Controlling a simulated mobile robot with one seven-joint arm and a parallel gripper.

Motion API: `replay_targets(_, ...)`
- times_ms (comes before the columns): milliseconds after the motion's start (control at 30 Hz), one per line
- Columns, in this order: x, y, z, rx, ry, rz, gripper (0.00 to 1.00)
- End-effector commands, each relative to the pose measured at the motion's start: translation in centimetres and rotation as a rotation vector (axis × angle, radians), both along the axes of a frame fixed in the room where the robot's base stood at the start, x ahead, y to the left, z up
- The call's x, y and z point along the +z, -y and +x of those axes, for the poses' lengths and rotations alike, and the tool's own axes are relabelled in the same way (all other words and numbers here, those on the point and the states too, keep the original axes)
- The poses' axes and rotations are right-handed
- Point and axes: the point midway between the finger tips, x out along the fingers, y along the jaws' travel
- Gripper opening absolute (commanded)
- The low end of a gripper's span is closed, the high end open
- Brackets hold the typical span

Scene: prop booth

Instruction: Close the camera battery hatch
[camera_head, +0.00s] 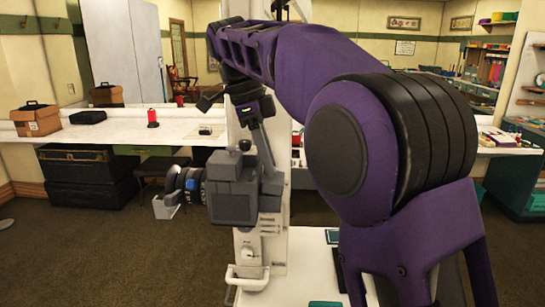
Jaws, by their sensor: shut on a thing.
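A grey boxy camera (232,195) stands in the middle of the head view, its dark lens with a blue ring (192,185) pointing left. My purple arm reaches over from the right, and my gripper (258,125) is just above the camera's upper right side. A slanting grey bar (263,146) runs from my gripper down to the camera. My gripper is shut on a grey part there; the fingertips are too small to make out. I cannot tell the battery hatch apart from the camera body, or how far open it stands.
A white column (250,245) with a knob and handle is behind and below the camera. A white counter (90,133) at the back left bears a brown case (36,120) and a red item (152,118). Black trunks (85,175) stand beneath. The floor at left is clear.

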Motion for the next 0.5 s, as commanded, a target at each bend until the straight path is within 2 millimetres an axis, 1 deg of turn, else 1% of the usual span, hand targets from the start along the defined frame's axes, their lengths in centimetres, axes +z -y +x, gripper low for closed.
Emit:
replay_targets(200, -0.17, -0.22, 0.01, 0.001, -0.001, -0.032, 0.0)
replay_targets(500, -0.21, -0.2, 0.0, 0.0, -0.002, -0.036, 0.0)
